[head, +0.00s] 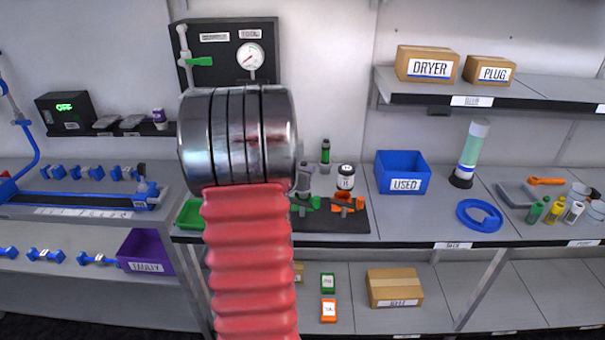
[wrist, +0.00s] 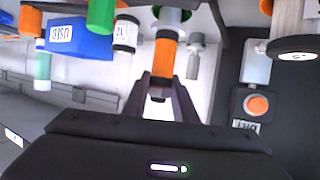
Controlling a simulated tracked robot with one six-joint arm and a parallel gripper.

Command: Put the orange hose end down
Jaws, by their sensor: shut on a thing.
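In the wrist view my gripper (wrist: 162,92) has its two dark fingers on either side of an orange cylindrical hose end (wrist: 164,68), and it is shut on it.
A blue USED bin (head: 405,172) stands right of the mat, also at the wrist view's left (wrist: 78,38). A black and white canister (head: 346,177) is behind the orange fitting. A gauge panel (head: 222,40) is on the wall. Bare shelf lies before the bin.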

